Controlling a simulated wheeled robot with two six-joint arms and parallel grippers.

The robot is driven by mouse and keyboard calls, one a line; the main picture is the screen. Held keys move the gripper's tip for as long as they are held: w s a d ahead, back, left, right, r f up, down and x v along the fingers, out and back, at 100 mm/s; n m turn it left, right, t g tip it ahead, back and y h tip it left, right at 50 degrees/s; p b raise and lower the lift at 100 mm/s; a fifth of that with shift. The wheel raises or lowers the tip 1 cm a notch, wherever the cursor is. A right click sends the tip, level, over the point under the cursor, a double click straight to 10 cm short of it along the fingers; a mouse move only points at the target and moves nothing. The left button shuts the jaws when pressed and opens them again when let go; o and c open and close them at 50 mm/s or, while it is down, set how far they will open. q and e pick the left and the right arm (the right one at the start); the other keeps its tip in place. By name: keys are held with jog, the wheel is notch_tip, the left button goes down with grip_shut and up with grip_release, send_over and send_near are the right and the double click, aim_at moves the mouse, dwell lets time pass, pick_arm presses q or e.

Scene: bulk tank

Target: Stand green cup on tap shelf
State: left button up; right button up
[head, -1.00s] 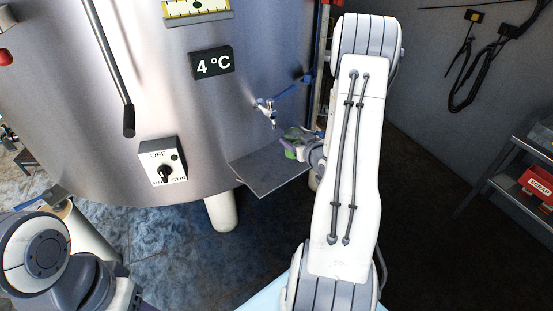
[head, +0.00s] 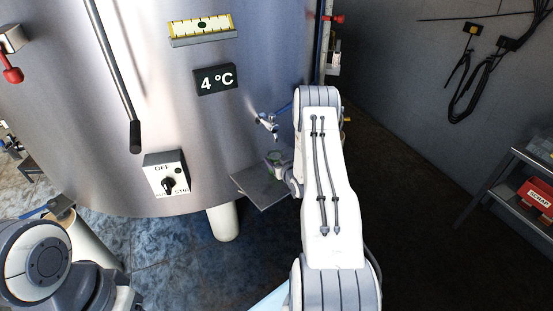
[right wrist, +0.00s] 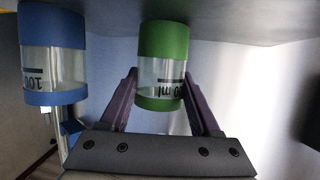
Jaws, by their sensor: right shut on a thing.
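The green cup (right wrist: 163,40) is clear with green bands and upside-down "ml" lettering in the right wrist view. The purple fingers of my right gripper (right wrist: 160,75) are shut on its sides. In the head view, the green cup (head: 277,156) shows small and partly hidden by my right gripper (head: 287,172). It is over or on the grey tap shelf (head: 262,189), below the tap (head: 266,122). I cannot tell whether its base touches the shelf. My left gripper is out of view; only part of that arm shows at the lower left.
A similar blue cup (right wrist: 52,58) is beside the green one in the right wrist view, a gap apart. The steel tank wall (head: 230,125) rises behind the shelf. A switch box (head: 166,175) is to the left. A rack with a red scrap bin (head: 536,196) stands far right.

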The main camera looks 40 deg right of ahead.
jog(key=shift+f+b, duration=0.2)
jog(key=shift+b, duration=0.1)
jog(key=o, duration=1.4)
jog(key=shift+r, duration=0.1)
jog(key=shift+o, duration=0.2)
jog(key=shift+r, duration=0.1)
